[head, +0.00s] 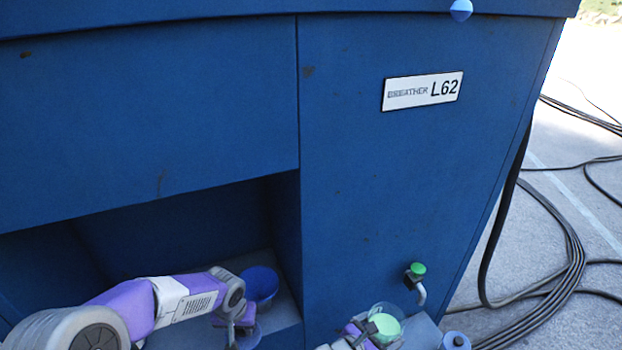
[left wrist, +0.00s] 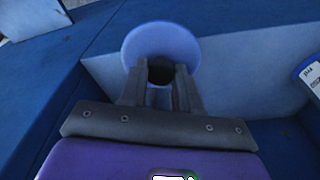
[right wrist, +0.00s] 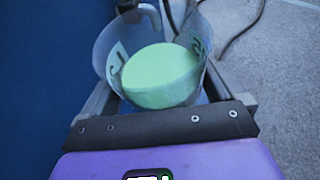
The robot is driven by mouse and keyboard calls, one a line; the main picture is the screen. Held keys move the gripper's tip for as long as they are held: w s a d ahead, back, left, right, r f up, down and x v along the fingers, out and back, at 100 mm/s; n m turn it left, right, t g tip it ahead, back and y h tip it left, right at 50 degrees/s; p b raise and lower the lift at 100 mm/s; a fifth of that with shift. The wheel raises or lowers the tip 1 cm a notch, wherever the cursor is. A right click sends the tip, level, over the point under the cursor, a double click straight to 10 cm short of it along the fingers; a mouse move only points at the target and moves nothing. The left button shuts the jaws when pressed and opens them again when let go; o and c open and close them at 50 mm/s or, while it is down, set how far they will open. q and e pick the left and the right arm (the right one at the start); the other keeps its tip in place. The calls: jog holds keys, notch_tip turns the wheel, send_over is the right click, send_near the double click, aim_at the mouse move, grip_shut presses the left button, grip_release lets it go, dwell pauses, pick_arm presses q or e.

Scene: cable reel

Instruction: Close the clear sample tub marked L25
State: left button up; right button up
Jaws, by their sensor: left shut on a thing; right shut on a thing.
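The clear tub (head: 388,312) with pale green contents is held low at the front of the blue cabinet. In the right wrist view the clear tub (right wrist: 117,45) stands between the fingers, with partly readable green marks on its wall; its top looks uncovered. My right gripper (head: 365,335) is shut on it. My left gripper (head: 238,322) is at the cabinet's recess. In the left wrist view its fingers (left wrist: 160,85) are shut on a pale blue round lid (left wrist: 145,38) at a dark middle part. The lid is mostly hidden in the head view.
A blue round container (head: 260,283) stands in the recess beside my left gripper. A green-topped tap (head: 416,278) juts from the cabinet near the tub. A blue-grey knobbed object (head: 455,341) is at bottom right. Black cables (head: 560,280) lie on the floor. A plate (head: 422,91) reads BREATHER L62.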

dwell(0.5)
jog(key=w+a+f+n+t+y, duration=0.2)
jog(key=a+n+t+y, duration=0.3)
jog(key=a, duration=0.8)
jog(key=n+y, duration=0.3)
jog(key=shift+a, duration=0.25)
pick_arm(q)
jog(key=shift+r, duration=0.1)
jog(key=w+d+r+m, duration=0.1)
jog(key=d+r, duration=0.5)
jog(key=d, duration=0.4)
jog(key=w+d+r+m, duration=0.1)
jog(key=w+d+r, duration=0.1)
jog(key=d+r, duration=0.4)
jog(key=d, duration=0.5)
jog(key=shift+d, duration=0.2)
jog(key=shift+w+f, duration=0.1)
jog(key=shift+w, duration=0.05)
jog(key=shift+f, duration=1.9)
